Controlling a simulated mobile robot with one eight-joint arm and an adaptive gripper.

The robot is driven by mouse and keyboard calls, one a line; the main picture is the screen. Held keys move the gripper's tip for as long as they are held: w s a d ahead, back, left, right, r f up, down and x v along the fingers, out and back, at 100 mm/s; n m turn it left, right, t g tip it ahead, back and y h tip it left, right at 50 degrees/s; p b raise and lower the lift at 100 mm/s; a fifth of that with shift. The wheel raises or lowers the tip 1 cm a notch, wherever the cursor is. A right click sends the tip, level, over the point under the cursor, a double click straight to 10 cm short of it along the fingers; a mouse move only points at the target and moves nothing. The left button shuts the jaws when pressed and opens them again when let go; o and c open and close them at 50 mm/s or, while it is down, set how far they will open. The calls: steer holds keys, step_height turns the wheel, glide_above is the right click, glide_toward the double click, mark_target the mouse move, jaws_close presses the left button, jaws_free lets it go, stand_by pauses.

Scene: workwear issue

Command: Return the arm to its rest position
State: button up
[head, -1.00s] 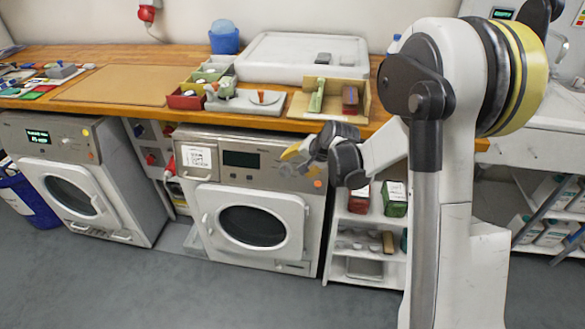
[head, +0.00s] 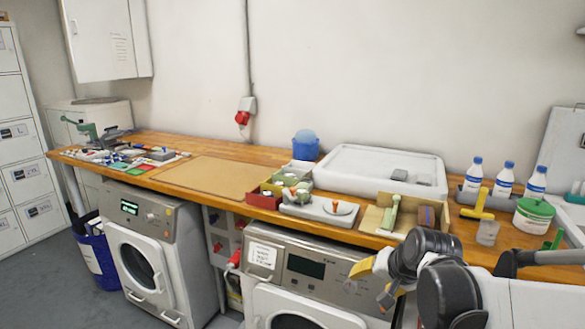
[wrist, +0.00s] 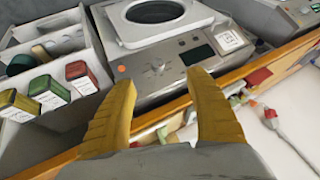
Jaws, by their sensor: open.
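My gripper (head: 373,281) is in front of the counter's front edge, at the lower right of the head view. In the wrist view my gripper (wrist: 160,85) has its two yellow fingers spread apart, with nothing between them. Beyond the fingertips lies the front of a washing machine (wrist: 168,72) with its control panel. My dark wrist joints hide part of the counter edge and the machine behind them in the head view.
The wooden counter (head: 150,182) carries a brown board (head: 207,178), a white tray (head: 330,165), small bins (head: 264,200) and white bottles (head: 505,178). A shelf with boxes (wrist: 48,88) stands beside the machine. Open floor (head: 55,285) shows at lower left.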

steer(key=s+r+n+h, duration=0.1)
steer(key=s+r+n, duration=0.2)
steer(key=s, duration=1.8)
steer(key=shift+a+n+h, duration=0.3)
steer(key=shift+a+n, duration=0.05)
steer(key=shift+n, duration=0.65)
steer(key=shift+w, duration=0.1)
